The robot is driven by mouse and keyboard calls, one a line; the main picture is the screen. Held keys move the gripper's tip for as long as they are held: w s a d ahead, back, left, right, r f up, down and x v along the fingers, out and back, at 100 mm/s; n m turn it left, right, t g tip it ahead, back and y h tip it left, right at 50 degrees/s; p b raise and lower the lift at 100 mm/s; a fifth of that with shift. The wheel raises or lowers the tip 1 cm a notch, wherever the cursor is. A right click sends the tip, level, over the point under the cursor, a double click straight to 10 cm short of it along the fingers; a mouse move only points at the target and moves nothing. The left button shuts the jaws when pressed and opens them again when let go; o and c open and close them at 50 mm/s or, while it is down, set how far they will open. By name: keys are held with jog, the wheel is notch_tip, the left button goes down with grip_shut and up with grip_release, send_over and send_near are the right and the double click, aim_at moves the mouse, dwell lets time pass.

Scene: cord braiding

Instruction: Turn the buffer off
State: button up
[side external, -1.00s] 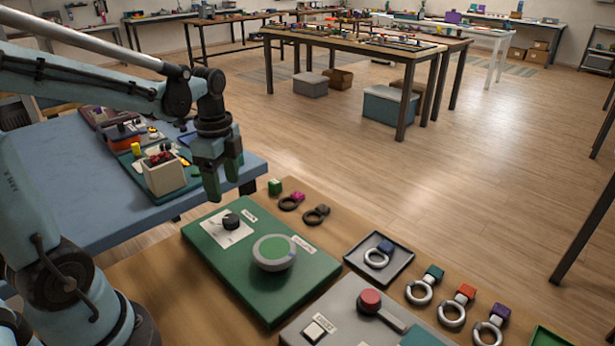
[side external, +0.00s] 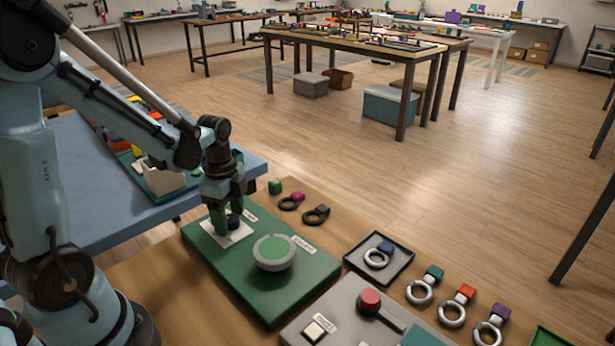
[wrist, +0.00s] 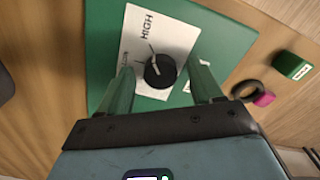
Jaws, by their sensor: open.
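The buffer is a green panel (side external: 290,299) with a round grey pad topped in green (side external: 273,251) and a black knob (side external: 234,221) on a white label. In the wrist view the knob (wrist: 160,71) sits on the white label (wrist: 185,38), which reads "HIGH" at one end; the smaller print is hard to read. A light pointer line shows on the knob. My gripper (side external: 227,218) is open and low over the knob. In the wrist view its two green fingers (wrist: 163,88) stand apart on either side of the knob, with no clear contact.
A grey panel (side external: 340,300) with a red lever and a white button is at the front right. A dark tray (side external: 400,262) holds a ring, and several tagged rings lie to its right. A green block (side external: 275,186) and two dark rings lie behind the panel.

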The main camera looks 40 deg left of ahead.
jog(key=c, duration=1.1)
jog(key=shift+o, duration=0.2)
jog(key=shift+n, duration=0.3)
jog(key=n, duration=0.4)
jog(key=shift+n, duration=0.4)
jog(key=n, duration=0.4)
jog(key=shift+d, duration=0.1)
jog(key=n, duration=0.6)
jog(key=shift+n, duration=2.2)
